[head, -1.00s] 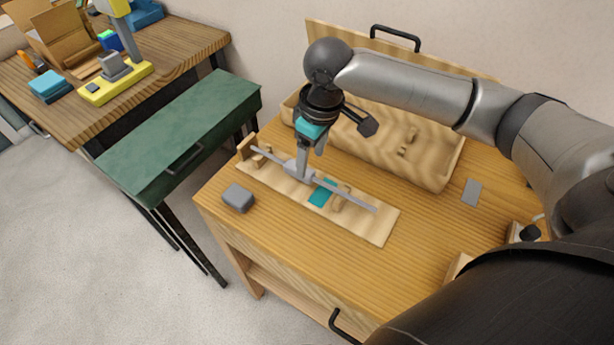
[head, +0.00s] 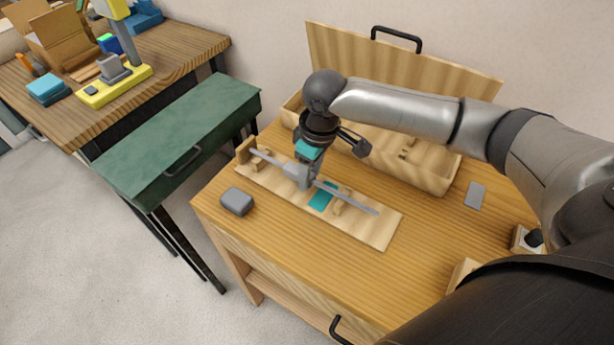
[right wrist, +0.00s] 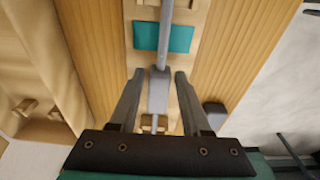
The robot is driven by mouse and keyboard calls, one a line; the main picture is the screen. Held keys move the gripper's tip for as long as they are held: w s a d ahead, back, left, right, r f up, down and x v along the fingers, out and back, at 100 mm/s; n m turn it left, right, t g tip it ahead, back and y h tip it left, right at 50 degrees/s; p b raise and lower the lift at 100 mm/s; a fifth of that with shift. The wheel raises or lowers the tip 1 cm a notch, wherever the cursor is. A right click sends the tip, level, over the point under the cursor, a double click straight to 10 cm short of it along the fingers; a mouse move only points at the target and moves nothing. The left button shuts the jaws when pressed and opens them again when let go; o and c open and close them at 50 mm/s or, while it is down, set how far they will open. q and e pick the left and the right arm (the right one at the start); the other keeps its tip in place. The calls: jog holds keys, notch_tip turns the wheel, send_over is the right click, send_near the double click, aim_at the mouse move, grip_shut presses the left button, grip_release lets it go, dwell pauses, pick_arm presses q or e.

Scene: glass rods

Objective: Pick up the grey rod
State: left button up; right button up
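The grey rod (head: 352,200) lies lengthwise along a light wooden board (head: 376,232), on small wooden supports. A teal patch (head: 322,197) is on the board beneath it. My right gripper (head: 304,182) is down over the rod's middle, pointing downward. In the right wrist view the rod (right wrist: 162,45) runs between the two fingers of my right gripper (right wrist: 158,74). Its thicker grey middle part (right wrist: 158,92) is between the fingers, with a visible gap on each side. The gripper is open. My left gripper is not in view.
A grey block (head: 237,201) sits left of the board, near the table edge. An open wooden case (head: 440,182) stands behind the arm. A flat grey piece (head: 475,195) lies at the right. The table (head: 290,250) is clear in front of the board.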

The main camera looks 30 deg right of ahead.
grip_shut()
dwell(0.4)
